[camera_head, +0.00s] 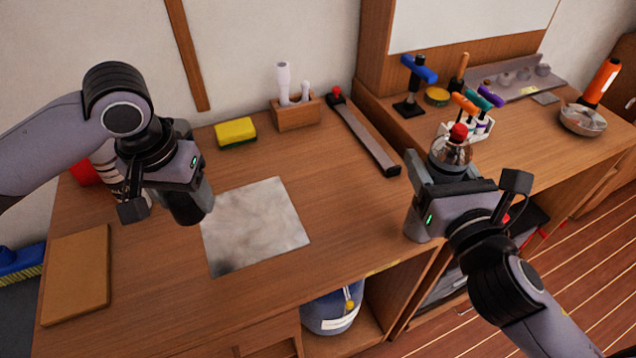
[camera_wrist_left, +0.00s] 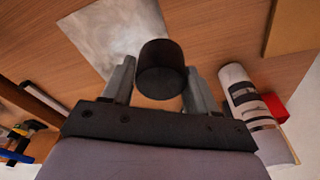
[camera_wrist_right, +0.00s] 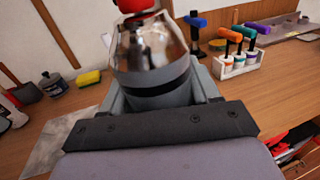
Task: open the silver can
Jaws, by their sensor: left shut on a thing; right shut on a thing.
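The silver can (camera_head: 452,152) has a shiny domed top and a red knob (camera_head: 459,131). My right gripper (camera_head: 445,172) is shut on it near the counter's right end. In the right wrist view the can (camera_wrist_right: 150,55) stands between the fingers, with a dark band round its lower part. Its base is hidden behind the gripper in the head view. My left gripper (camera_head: 190,196) is shut on a black cylinder (camera_wrist_left: 161,68), held over the left part of the counter, left of a grey sheet. I cannot tell what the cylinder belongs to.
The grey sheet (camera_head: 255,225) lies mid-counter. A striped container (camera_head: 105,160) and a red thing (camera_head: 84,173) stand behind my left gripper. A brown board (camera_head: 75,275) lies front left. A yellow sponge (camera_head: 235,132), wooden holder (camera_head: 296,112) and tool rack (camera_head: 470,128) stand further back.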

